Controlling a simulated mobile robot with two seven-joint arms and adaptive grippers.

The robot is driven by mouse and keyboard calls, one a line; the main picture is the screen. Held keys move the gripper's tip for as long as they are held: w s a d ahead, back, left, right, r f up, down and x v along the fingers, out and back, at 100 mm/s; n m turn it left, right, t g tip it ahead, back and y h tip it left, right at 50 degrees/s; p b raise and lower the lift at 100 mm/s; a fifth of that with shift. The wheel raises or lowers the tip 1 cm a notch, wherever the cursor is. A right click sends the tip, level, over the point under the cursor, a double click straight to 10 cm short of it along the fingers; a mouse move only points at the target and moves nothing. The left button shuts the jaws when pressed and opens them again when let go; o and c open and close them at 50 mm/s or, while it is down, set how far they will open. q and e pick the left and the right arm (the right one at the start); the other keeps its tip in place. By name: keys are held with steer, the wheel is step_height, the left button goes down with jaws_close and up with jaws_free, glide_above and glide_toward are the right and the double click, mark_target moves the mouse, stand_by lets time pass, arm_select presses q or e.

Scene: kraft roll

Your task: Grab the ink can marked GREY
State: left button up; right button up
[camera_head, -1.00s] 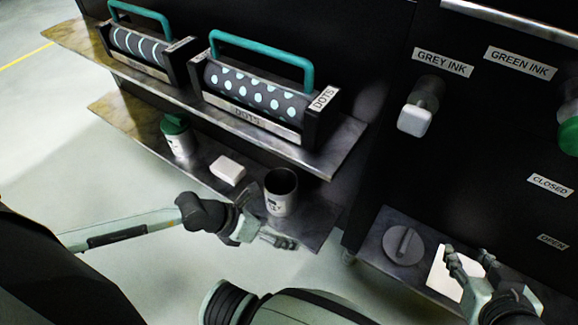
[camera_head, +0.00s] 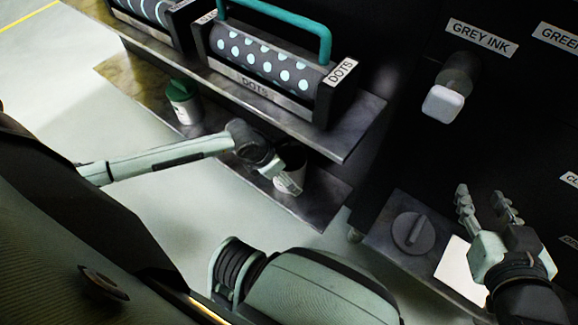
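A can with a dark open top and a white label (camera_head: 290,180) stands on the lower shelf; its label is too small to read. A second can with a green lid (camera_head: 184,103) stands farther left on that shelf. My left gripper (camera_head: 268,168) is at the left side of the dark-topped can, partly covering it. Its fingers are mostly hidden, so I cannot tell whether it is open or touching. My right gripper (camera_head: 483,196) is empty, its fingers apart and pointing up, in front of the dark cabinet. A GREY INK sign (camera_head: 481,38) is on that cabinet.
A white-ended spout (camera_head: 443,104) sticks out below the sign. The upper shelf (camera_head: 352,130) with the DOTS roller (camera_head: 262,62) overhangs the cans. A ledge at right holds a round grey disc (camera_head: 412,232) and a white sheet (camera_head: 455,270).

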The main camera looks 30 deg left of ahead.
mark_target(293, 168)
arm_select(q)
steer(key=w, duration=0.1)
steer(key=w+d, duration=0.1)
steer(key=shift+w+d, duration=0.15)
steer(key=shift+w, duration=0.25)
steer(key=shift+f, duration=0.6)
steer(key=c, duration=1.1)
arm_select(e)
steer(key=shift+w+a+r+t, duration=0.2)
steer(key=shift+a+r, duration=0.1)
steer(key=shift+r, duration=0.15)
steer(key=shift+w+a+r+t, duration=0.1)
steer(key=shift+a+r+t, duration=0.1)
steer(key=shift+a+r, duration=0.15)
